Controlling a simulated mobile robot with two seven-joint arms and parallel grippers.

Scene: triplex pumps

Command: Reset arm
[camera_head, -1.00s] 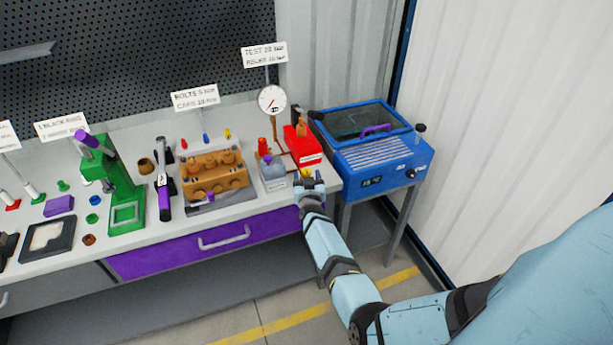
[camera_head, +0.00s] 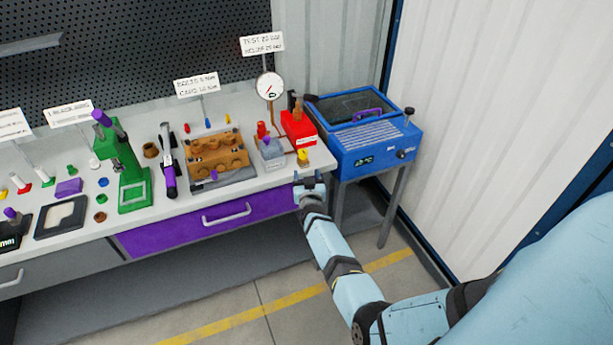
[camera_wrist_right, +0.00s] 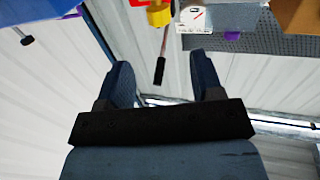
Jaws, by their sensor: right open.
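My right gripper (camera_head: 309,181) is open and empty at the front edge of the workbench, by the right end of the purple drawer (camera_head: 235,217). In the right wrist view its two fingers (camera_wrist_right: 163,85) stand apart with nothing between them. A small yellow part (camera_head: 302,157) stands on the bench just beyond the gripper, apart from it. In the right wrist view a yellow piece (camera_wrist_right: 159,15) and a thin rod with a black end (camera_wrist_right: 159,70) show ahead of the fingers. My left gripper is not in view.
The bench holds an orange-brown pump block (camera_head: 218,155), a green press (camera_head: 132,170), a pressure gauge (camera_head: 269,87) and a red box (camera_head: 298,128). A blue machine (camera_head: 375,150) stands right of the bench. The floor in front (camera_head: 250,300) is clear.

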